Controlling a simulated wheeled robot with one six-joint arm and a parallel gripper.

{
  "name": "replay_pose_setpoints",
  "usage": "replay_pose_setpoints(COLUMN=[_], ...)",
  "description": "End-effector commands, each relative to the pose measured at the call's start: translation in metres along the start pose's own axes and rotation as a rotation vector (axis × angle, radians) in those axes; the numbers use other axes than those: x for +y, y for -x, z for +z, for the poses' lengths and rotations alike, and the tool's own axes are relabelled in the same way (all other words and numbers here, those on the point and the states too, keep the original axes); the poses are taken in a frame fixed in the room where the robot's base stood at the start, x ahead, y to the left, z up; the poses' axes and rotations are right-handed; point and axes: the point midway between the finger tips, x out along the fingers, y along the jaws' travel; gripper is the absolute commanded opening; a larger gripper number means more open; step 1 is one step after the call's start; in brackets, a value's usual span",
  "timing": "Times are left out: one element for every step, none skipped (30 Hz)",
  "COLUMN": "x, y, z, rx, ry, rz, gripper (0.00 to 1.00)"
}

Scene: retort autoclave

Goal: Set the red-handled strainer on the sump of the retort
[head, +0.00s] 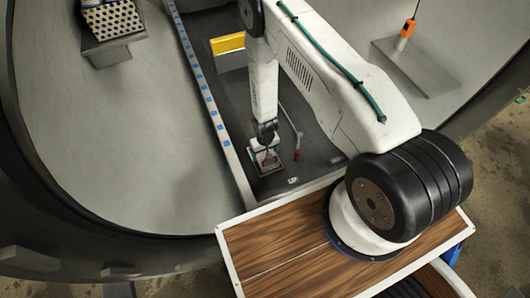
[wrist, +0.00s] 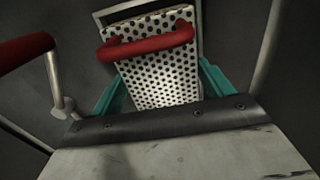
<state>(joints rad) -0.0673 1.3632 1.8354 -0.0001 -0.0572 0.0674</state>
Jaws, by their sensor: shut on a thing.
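The strainer is a pale perforated plate with a red handle. In the wrist view the strainer (wrist: 158,75) sits between the teal fingers of my gripper (wrist: 160,90), which is shut on it. In the head view my gripper (head: 267,140) is low over the dark floor of the retort, with the strainer (head: 265,158) just below it. A thin pale rectangular frame (wrist: 98,16), apparently the sump's rim, shows behind the strainer's far end. I cannot tell whether the strainer touches it; my gripper hides the near part.
A rod with a red grip (wrist: 27,50) stands close left of the strainer in the wrist view. In the head view, a blue-marked rail (head: 205,95) runs along the left, and a yellow block (head: 227,43) lies farther back. An orange device (head: 405,32) stands over a grey shelf (head: 420,70).

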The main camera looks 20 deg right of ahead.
Motion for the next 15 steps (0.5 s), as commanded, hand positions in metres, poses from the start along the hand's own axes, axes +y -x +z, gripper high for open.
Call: replay_pose_setpoints(x=[0.000,0.000,0.000,0.000,0.000,0.000,0.000,0.000,0.000,0.000,0.000,0.000,0.000,0.000,0.000], y=[-0.002,-0.003,-0.002,-0.002,-0.002,-0.002,-0.002,-0.002,-0.002,-0.002,-0.001,0.000,0.002,0.004,0.009], z=[0.000,0.000,0.000,0.000,0.000,0.000,0.000,0.000,0.000,0.000,0.000,0.000,0.000,0.000,0.000], rx=[0.000,0.000,0.000,0.000,0.000,0.000,0.000,0.000,0.000,0.000,0.000,0.000,0.000,0.000,0.000], ry=[0.000,0.000,0.000,0.000,0.000,0.000,0.000,0.000,0.000,0.000,0.000,0.000,0.000,0.000,0.000], rz=[0.000,0.000,0.000,0.000,0.000,0.000,0.000,0.000,0.000,0.000,0.000,0.000,0.000,0.000,0.000], gripper=[0.42,0.42,0.91,0.99,1.00,1.00,1.00,1.00,1.00,1.00,1.00,1.00,1.00,1.00,1.00])
